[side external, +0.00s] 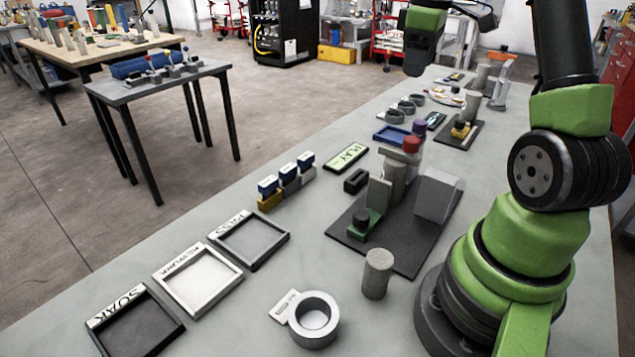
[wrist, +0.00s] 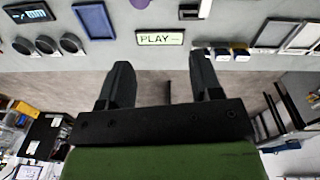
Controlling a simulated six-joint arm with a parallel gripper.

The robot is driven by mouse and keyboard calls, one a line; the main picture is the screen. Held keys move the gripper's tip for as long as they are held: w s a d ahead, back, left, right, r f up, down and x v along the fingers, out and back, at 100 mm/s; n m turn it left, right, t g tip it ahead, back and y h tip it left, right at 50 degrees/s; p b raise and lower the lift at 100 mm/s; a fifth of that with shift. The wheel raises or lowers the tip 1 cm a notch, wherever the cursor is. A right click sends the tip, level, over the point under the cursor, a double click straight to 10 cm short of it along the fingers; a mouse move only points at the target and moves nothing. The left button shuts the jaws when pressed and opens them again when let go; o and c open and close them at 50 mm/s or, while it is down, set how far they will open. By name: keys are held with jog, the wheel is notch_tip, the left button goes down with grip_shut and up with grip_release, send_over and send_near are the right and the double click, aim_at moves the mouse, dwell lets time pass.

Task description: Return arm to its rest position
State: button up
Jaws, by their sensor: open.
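My gripper (wrist: 163,70) is open in the wrist view, with its two black fingers wide apart and nothing between them. In that view the fingers reach toward the grey workbench and the PLAY sign (wrist: 160,38). In the side view my arm is raised, and its green and black end (side external: 424,38) is high at the top of the picture, clear of the objects on the bench (side external: 350,320). The fingertips are hard to make out there.
A dark mat (side external: 410,255) carries blocks and a cylinder. Another cylinder (side external: 377,273) and a grey ring (side external: 314,320) stand near my base. The PLAY sign (side external: 346,157) lies mid-bench.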

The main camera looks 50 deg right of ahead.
jog(key=s+a+r+m+t, duration=0.1)
jog(key=a+r+t, duration=0.15)
jog(key=a, duration=0.65)
jog(key=s+a+r+m+t, duration=0.1)
jog(key=a+r, duration=0.3)
jog(key=a, duration=0.5)
jog(key=s+a+f+m+t+y, duration=0.1)
jog(key=s+a+m+t+y, duration=0.1)
jog(key=s+a, duration=0.6)
jog(key=shift+s+a+m+t, duration=0.15)
jog(key=shift+a+m+t, duration=0.4)
jog(key=shift+a+m, duration=0.3)
